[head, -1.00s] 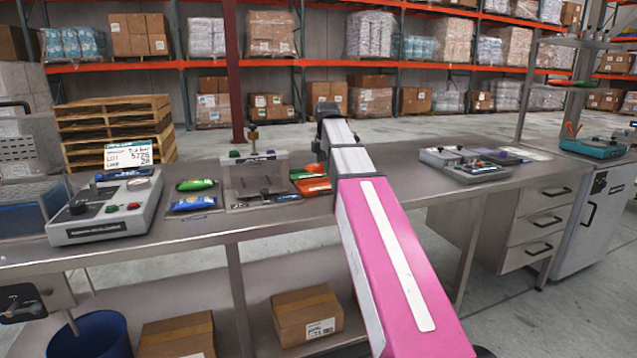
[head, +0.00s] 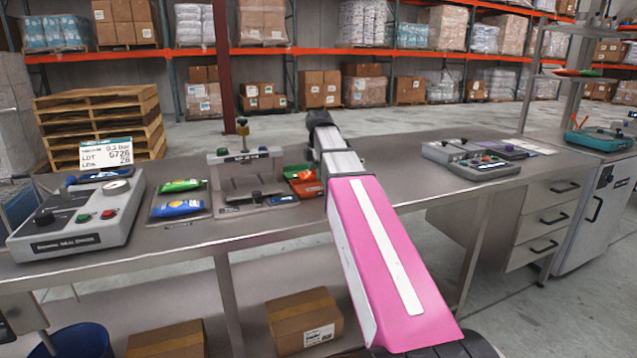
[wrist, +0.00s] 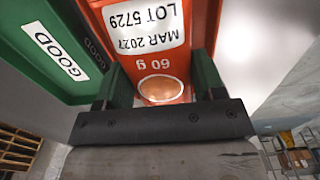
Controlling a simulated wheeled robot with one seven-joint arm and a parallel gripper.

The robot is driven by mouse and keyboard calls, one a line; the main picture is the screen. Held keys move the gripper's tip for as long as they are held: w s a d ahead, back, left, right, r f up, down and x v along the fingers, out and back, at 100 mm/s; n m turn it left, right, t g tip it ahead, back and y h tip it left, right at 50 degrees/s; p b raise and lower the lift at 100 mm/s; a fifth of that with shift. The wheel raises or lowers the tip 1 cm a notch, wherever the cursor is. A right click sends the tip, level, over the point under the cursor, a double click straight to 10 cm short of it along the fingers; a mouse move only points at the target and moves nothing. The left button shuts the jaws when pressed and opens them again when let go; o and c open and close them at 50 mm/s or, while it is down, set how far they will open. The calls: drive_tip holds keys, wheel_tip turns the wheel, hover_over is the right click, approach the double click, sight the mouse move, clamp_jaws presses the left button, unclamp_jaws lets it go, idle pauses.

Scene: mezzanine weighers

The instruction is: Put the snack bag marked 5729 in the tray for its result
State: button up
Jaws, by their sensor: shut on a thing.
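An orange-red snack bag (wrist: 150,72) with a white label reading MAR 2027, LOT 5729 fills the upper middle of the wrist view. My gripper (wrist: 162,88) is shut on it, one finger at each side. A green tray or panel (wrist: 50,50) marked GOOD is close beside the bag on the left of the wrist view; I cannot tell whether the bag is over it.
On the bench (head: 395,165), a grey control box (head: 75,215) stands at left, then a tray (head: 158,220) with green (head: 182,185) and blue bags (head: 179,207), then a clear-fronted press (head: 247,175). Meters (head: 470,158) stand at right. A lot sign (head: 105,153) reads 5726.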

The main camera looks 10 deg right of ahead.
sight(318, 188)
drive_tip(key=shift+f, duration=1.75)
drive_tip(key=shift+f, duration=0.1)
drive_tip(key=o, duration=0.9)
wheel_tip(318, 188, up, 12)
drive_tip(key=shift+r, duration=0.15)
